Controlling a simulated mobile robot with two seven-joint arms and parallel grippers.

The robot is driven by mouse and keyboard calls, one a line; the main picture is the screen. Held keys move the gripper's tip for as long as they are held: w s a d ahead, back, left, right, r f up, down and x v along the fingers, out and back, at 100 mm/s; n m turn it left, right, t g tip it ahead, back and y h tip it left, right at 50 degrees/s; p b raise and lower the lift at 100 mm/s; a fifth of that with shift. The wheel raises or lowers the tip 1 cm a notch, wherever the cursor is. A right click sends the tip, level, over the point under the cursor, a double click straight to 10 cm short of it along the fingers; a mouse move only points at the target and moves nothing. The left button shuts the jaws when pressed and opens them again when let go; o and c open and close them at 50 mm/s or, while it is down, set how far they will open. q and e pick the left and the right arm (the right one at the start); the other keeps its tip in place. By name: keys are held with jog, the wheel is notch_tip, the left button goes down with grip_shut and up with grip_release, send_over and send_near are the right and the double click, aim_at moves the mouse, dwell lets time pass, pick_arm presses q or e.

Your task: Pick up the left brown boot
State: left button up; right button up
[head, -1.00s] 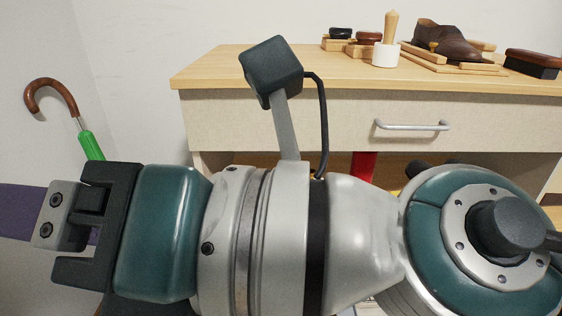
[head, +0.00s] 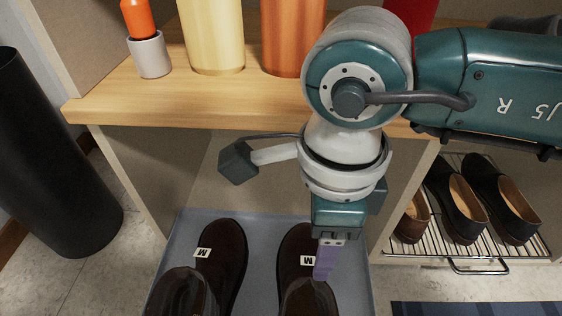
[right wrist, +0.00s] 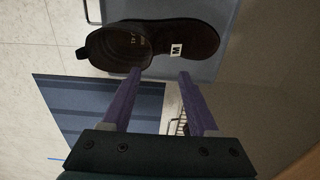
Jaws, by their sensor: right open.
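Two dark brown boots with white M labels stand side by side in a grey tray (head: 180,235), toes pointing away from me. The left boot (head: 226,262) has nothing over it. My right gripper (head: 325,268) is at the right boot (head: 296,250) and covers part of its right side. In the right wrist view my right gripper (right wrist: 160,72) is open, its purple fingers apart with nothing between them. One boot (right wrist: 190,38) lies beyond the fingertips there, seemingly the right one; contact is unclear. My left gripper is out of view.
A wooden shelf (head: 130,100) holding cylinders overhangs the tray's far end. Dark shoes stand on a wire rack (head: 490,240) at the right. A black cylindrical bin (head: 55,170) stands at the left. A blue mat (right wrist: 85,105) lies beside the tray.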

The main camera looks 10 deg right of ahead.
aim_at(309, 278)
jog(key=f+b, duration=0.2)
jog(key=f, duration=0.1)
jog(key=s+a+f, duration=0.1)
jog(key=shift+f+b, duration=0.25)
jog(key=shift+b, duration=0.15)
jog(key=shift+w+d+f+b, duration=0.1)
jog(key=shift+f+b, duration=0.3)
notch_tip(309, 278, down, 4)
jog(key=b, duration=0.3)
jog(key=shift+w+r+b, duration=0.15)
jog(key=shift+b, duration=0.2)
jog(key=shift+f+b, duration=0.3)
jog(key=shift+f, duration=0.05)
jog(key=shift+r, duration=0.1)
jog(key=shift+c, duration=0.8)
jog(key=c, duration=0.8)
